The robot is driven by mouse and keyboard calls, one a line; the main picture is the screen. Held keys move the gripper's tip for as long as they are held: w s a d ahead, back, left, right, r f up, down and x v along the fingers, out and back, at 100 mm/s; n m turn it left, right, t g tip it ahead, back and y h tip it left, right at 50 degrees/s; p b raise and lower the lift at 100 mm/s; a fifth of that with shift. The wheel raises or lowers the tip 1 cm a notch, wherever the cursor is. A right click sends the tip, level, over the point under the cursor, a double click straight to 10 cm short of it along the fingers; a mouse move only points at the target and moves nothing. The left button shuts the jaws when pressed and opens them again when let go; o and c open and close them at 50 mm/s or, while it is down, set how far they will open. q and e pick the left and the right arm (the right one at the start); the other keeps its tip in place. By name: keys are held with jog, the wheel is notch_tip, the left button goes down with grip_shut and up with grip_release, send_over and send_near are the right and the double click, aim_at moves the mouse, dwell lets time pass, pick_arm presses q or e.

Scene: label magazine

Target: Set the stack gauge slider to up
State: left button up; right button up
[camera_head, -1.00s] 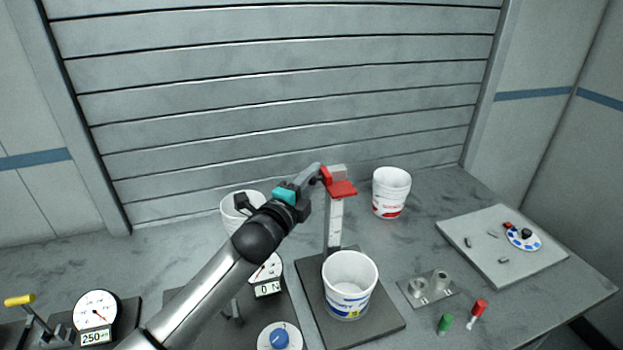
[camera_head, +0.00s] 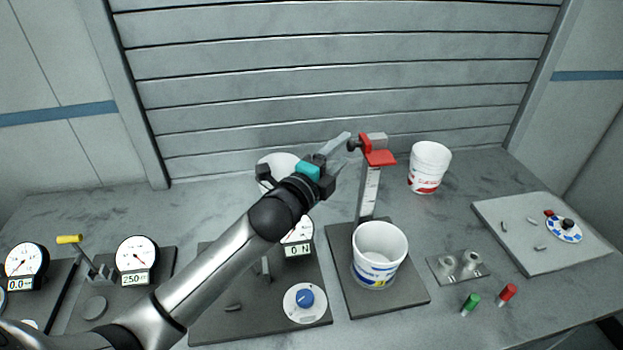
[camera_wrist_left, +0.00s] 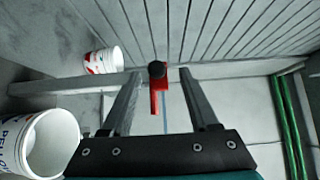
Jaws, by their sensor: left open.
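The stack gauge is an upright post (camera_head: 368,192) with a pale scale, on a dark base plate (camera_head: 400,300). Its red slider (camera_head: 377,157) sits at the top end of the post, with a dark round knob (camera_head: 352,145) on its left side. My left gripper (camera_head: 341,150) is open just left of the slider, its fingers pointing at the knob. In the left wrist view the red slider (camera_wrist_left: 160,100) and knob show between the two spread fingers, with a gap on each side. Whether the fingers reach around the knob is unclear. My right gripper is not in view.
A white bucket (camera_head: 380,245) stands on the base plate in front of the post. Another white bucket (camera_head: 429,166) stands behind right. A blue dial (camera_head: 305,300), gauges and a yellow-handled lever (camera_head: 70,239) lie left. A pale board (camera_head: 520,255) lies right.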

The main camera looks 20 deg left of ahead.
pick_arm(q)
jog(key=s+a+b, duration=0.1)
jog(key=s+a, duration=0.1)
jog(key=s, duration=0.8)
jog(key=shift+s, duration=0.25)
jog(key=shift+r, duration=0.1)
